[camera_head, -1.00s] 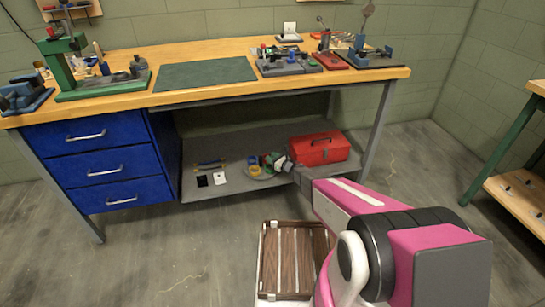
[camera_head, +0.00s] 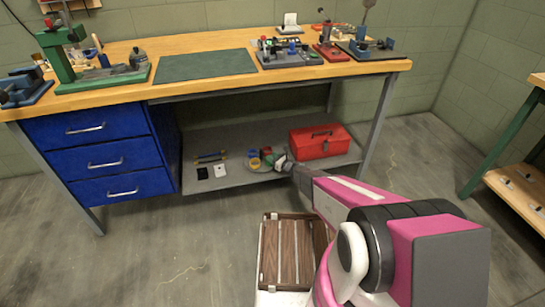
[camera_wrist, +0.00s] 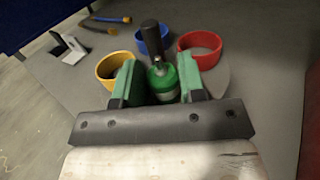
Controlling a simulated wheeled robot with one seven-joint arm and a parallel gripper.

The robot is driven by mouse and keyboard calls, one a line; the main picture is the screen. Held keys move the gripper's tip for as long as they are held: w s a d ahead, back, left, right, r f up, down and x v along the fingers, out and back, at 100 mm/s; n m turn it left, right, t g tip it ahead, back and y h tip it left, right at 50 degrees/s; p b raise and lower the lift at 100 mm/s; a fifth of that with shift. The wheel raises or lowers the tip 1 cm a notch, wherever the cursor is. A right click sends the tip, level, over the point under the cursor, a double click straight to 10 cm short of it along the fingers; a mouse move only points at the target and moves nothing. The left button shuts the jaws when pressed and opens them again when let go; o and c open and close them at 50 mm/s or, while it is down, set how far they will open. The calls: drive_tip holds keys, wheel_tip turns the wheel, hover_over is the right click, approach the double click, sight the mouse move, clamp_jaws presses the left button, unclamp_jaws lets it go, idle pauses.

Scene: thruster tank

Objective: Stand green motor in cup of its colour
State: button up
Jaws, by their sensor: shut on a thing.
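The green motor (camera_wrist: 163,84) shows in the wrist view as a green body with a grey stem and a black cylinder on top, roughly upright. My gripper (camera_wrist: 162,82) has its green-padded fingers on either side of it and is shut on it. A yellow cup (camera_wrist: 105,72) lies left of the fingers, a blue cup (camera_wrist: 166,40) behind, and a red cup (camera_wrist: 215,46) to the right. I cannot make out a separate green cup; the fingers and motor may hide it. In the head view, my gripper (camera_head: 281,164) is beside the small cups on the low shelf.
The low grey shelf (camera_head: 235,180) lies under the workbench top (camera_head: 200,95). A red toolbox (camera_head: 318,145) stands right of the cups. A wooden crate (camera_head: 270,255) is in front.

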drive_tip(key=o, duration=1.1)
drive_tip(key=v, duration=1.1)
drive_tip(key=shift+w, duration=0.1)
